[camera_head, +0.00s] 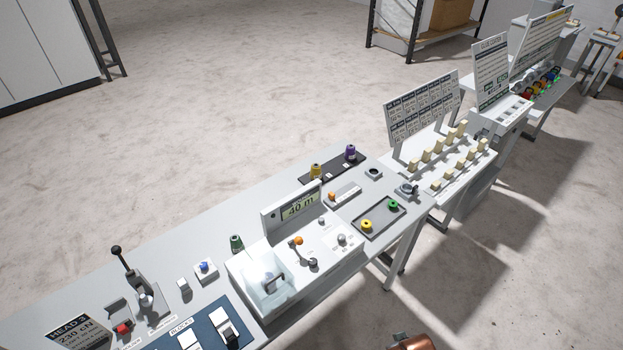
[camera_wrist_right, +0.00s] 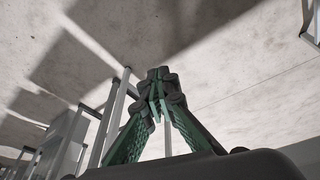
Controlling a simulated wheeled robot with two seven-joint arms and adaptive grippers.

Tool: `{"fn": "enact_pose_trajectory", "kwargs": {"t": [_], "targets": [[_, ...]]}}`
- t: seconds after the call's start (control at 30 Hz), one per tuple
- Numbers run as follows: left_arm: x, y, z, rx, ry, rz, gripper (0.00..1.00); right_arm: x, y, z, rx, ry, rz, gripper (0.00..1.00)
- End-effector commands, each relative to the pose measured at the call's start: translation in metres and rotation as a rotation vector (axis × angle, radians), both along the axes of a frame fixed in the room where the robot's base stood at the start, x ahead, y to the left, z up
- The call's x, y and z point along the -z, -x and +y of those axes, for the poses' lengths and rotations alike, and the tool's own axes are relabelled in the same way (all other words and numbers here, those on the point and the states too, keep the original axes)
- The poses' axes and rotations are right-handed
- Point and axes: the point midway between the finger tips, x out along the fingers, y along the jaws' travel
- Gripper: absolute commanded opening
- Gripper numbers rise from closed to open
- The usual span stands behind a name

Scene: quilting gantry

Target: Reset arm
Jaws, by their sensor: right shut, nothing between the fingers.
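My right gripper (camera_wrist_right: 160,78) shows in the right wrist view. Its two green-padded fingers meet at the tips, with nothing between them. It hangs over open floor, with table legs (camera_wrist_right: 115,110) behind it, and touches nothing that I can see. In the head view no gripper shows; only a copper-coloured rounded part, which I cannot identify for sure, shows at the bottom edge. My left gripper is in neither view.
A long grey bench (camera_head: 190,250) carries a black-knobbed lever (camera_head: 117,252), a display reading 40 m (camera_head: 298,206), a tray (camera_head: 364,235) with yellow and green spools, and a dark strip with two spools. Sign-topped stands (camera_head: 422,106) continue right. Floor (camera_head: 220,110) beyond is clear.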

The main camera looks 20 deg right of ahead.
Motion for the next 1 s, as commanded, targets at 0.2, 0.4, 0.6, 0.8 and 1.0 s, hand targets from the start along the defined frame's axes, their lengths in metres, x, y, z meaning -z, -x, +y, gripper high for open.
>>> {"fn": "enact_pose_trajectory", "kwargs": {"t": [0.2, 0.4, 0.6, 0.8, 1.0], "targets": [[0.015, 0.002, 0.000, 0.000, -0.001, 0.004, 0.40, 0.091, 0.001, 0.004, -0.012, -0.010, 0.037, 0.00], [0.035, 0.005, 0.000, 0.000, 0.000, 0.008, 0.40, 0.218, 0.024, 0.010, -0.031, -0.019, 0.085, 0.00], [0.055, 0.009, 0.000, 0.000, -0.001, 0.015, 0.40, 0.338, 0.079, 0.014, -0.054, -0.026, 0.136, 0.00], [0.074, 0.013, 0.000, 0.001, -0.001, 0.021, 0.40, 0.429, 0.157, 0.016, -0.077, -0.031, 0.186, 0.00], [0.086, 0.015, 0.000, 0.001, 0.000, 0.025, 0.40, 0.471, 0.218, 0.013, -0.094, -0.033, 0.216, 0.00]]}}
